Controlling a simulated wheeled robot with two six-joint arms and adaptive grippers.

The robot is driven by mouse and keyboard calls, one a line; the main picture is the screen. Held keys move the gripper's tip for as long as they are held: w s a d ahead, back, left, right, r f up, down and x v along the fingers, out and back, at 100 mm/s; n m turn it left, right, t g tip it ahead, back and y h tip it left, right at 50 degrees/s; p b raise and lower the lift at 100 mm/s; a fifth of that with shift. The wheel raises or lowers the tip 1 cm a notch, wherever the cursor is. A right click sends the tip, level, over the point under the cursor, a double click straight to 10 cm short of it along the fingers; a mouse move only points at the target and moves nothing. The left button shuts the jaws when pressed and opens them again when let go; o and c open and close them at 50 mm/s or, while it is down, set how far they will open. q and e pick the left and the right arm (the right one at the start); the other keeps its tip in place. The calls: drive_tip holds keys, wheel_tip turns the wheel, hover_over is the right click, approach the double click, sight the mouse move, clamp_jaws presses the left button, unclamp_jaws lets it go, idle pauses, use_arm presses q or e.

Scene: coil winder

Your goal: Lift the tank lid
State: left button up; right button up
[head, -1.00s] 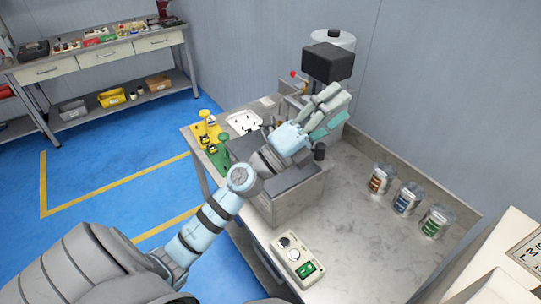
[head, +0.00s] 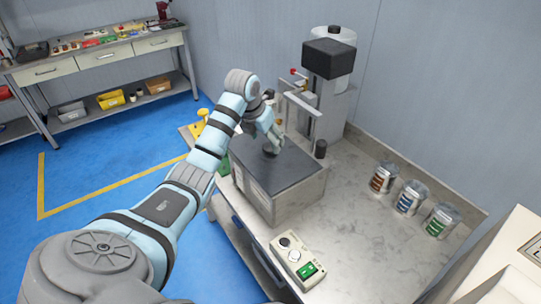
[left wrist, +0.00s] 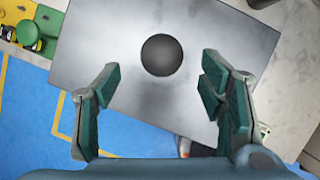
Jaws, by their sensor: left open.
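The tank (head: 285,205) is a grey box on the steel bench, with a flat dark lid (head: 290,170) on top. A round black knob (left wrist: 161,55) stands near the middle of the lid and also shows in the head view (head: 270,150). My left gripper (left wrist: 158,80) is open above the lid, its teal-padded fingers on either side of and a little short of the knob in the left wrist view. In the head view my left gripper (head: 273,138) is just above the knob, partly hidden by my wrist. My right gripper is not in view.
A machine with a black head (head: 328,58) and metal frame stands behind the tank. A control box (head: 298,262) with a green switch is in front. Several labelled cans (head: 408,198) stand at right. Yellow (head: 202,122) and green fixtures sit left of the tank.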

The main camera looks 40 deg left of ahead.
sight(270, 147)
use_arm(q)
drive_tip(key=x, duration=0.4)
drive_tip(key=shift+w, duration=0.2)
clamp_jaws()
